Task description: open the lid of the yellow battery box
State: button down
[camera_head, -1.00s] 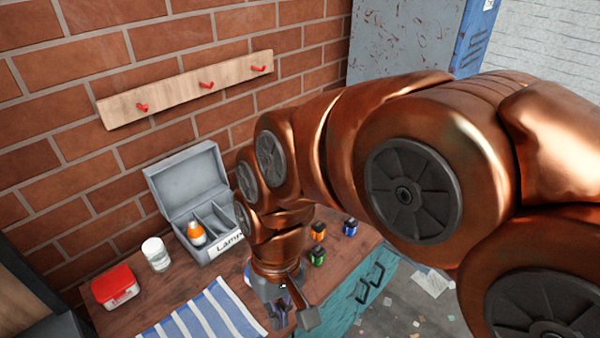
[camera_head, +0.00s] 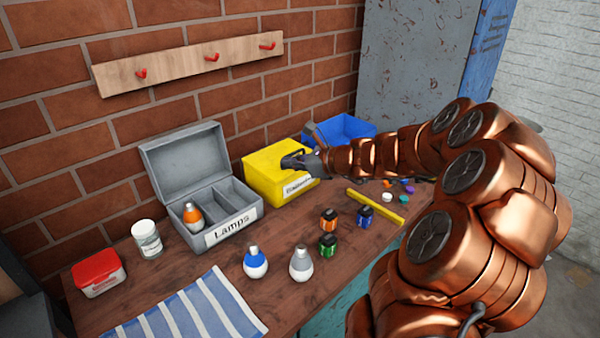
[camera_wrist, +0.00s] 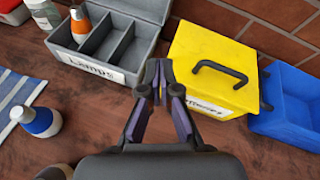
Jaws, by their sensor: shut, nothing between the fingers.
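The yellow battery box (camera_head: 262,183) stands on the workbench beside the grey lamp box, with its lid closed and a white label on its front, partly hidden. My gripper (camera_head: 292,161) is in front of its upper right part in the head view. In the wrist view the yellow box (camera_wrist: 205,48) is to the right of my gripper (camera_wrist: 158,72), and a black handle (camera_wrist: 220,70) shows on it. The fingers are shut and empty, to the left of the handle. I cannot tell whether they touch the box.
The open grey lamp box (camera_head: 185,172) holds an orange-and-white bulb. A blue bin (camera_head: 345,129) is right of the yellow box. Two bulbs, several small batteries, a yellow bar (camera_head: 375,207) and coloured discs lie in front. A striped cloth (camera_head: 190,312) lies front left.

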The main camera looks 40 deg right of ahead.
jog(key=d+f+m+t+h+b, duration=0.1)
jog(key=d+f+m+h, duration=0.3)
jog(key=d, duration=0.6)
jog(key=shift+m+y, duration=0.6)
jog(key=x, duration=0.9)
jog(key=shift+d+r, duration=0.1)
jog(key=shift+w+r+p, duration=0.1)
jog(key=shift+r+p, duration=0.05)
jog(key=shift+p, duration=0.15)
